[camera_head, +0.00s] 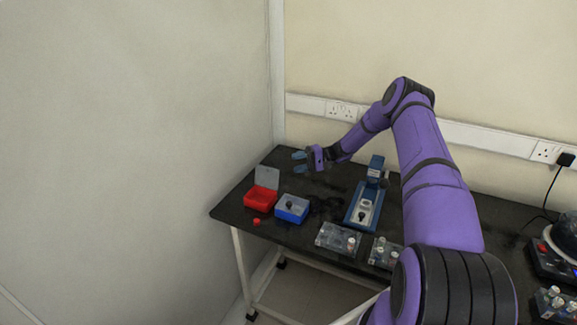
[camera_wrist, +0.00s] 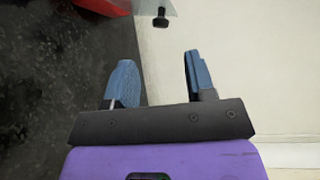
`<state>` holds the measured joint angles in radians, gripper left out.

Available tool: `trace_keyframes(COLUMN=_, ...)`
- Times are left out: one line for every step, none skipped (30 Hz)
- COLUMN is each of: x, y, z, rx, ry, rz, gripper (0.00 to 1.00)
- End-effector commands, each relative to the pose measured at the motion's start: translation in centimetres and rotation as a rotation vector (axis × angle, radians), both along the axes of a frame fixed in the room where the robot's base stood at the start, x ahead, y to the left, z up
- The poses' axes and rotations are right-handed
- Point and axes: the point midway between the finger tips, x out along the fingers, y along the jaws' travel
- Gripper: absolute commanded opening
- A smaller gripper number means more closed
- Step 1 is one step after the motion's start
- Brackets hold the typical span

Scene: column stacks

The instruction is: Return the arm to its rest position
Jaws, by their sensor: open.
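My gripper (camera_head: 299,162) is at the end of my purple arm, above the far left part of the dark table (camera_head: 240,213). In the wrist view its two blue fingers (camera_wrist: 160,78) stand apart with nothing between them. The gripper is open and empty. It is behind and to the right of the red box (camera_head: 260,199), apart from it. The arm reaches from the lower right over the table and is bent at a high elbow.
A blue box (camera_head: 292,208) with a dark item inside stands beside the red box. A small red piece (camera_head: 256,222) lies in front. A blue-based device (camera_head: 363,207) and clear trays (camera_head: 338,238) stand to the right. Walls are close behind and left.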

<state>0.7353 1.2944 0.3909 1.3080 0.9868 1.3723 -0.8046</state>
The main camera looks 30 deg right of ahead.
Motion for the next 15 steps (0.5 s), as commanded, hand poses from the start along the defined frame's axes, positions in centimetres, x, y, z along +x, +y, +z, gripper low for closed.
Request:
trace_keyframes(x=-0.08, y=-0.28, z=0.03, rx=0.0, ry=0.0, rz=0.0, gripper=0.5)
trace_keyframes(x=-0.1, y=-0.38, z=0.04, rx=0.0, ry=0.0, rz=0.0, gripper=0.5)
trace_keyframes(x=-0.13, y=-0.49, z=0.05, rx=-0.001, ry=-0.001, rz=0.001, gripper=0.5)
trace_keyframes(x=-0.15, y=-0.54, z=0.06, rx=-0.001, ry=-0.001, rz=0.001, gripper=0.5)
trace_keyframes(x=-0.16, y=-0.56, z=0.06, rx=-0.001, ry=-0.001, rz=0.001, gripper=0.5)
trace_keyframes(x=-0.16, y=-0.57, z=0.06, rx=-0.001, ry=-0.001, rz=0.001, gripper=0.5)
trace_keyframes(x=-0.16, y=-0.57, z=0.06, rx=-0.001, ry=0.0, rz=0.001, gripper=0.5)
trace_keyframes(x=-0.16, y=-0.57, z=0.06, rx=-0.001, ry=-0.001, rz=0.001, gripper=0.5)
trace_keyframes(x=-0.16, y=-0.57, z=0.06, rx=0.0, ry=0.0, rz=0.001, gripper=0.5)
trace_keyframes(x=-0.16, y=-0.56, z=0.06, rx=0.0, ry=0.0, rz=0.001, gripper=0.5)
trace_keyframes(x=-0.16, y=-0.56, z=0.07, rx=0.0, ry=0.0, rz=0.001, gripper=0.5)
trace_keyframes(x=-0.16, y=-0.56, z=0.07, rx=0.0, ry=0.0, rz=0.001, gripper=0.5)
trace_keyframes(x=-0.16, y=-0.55, z=0.07, rx=0.0, ry=0.0, rz=0.001, gripper=0.5)
trace_keyframes(x=-0.16, y=-0.55, z=0.07, rx=0.0, ry=0.0, rz=0.001, gripper=0.5)
trace_keyframes(x=-0.16, y=-0.55, z=0.07, rx=0.0, ry=0.0, rz=0.001, gripper=0.5)
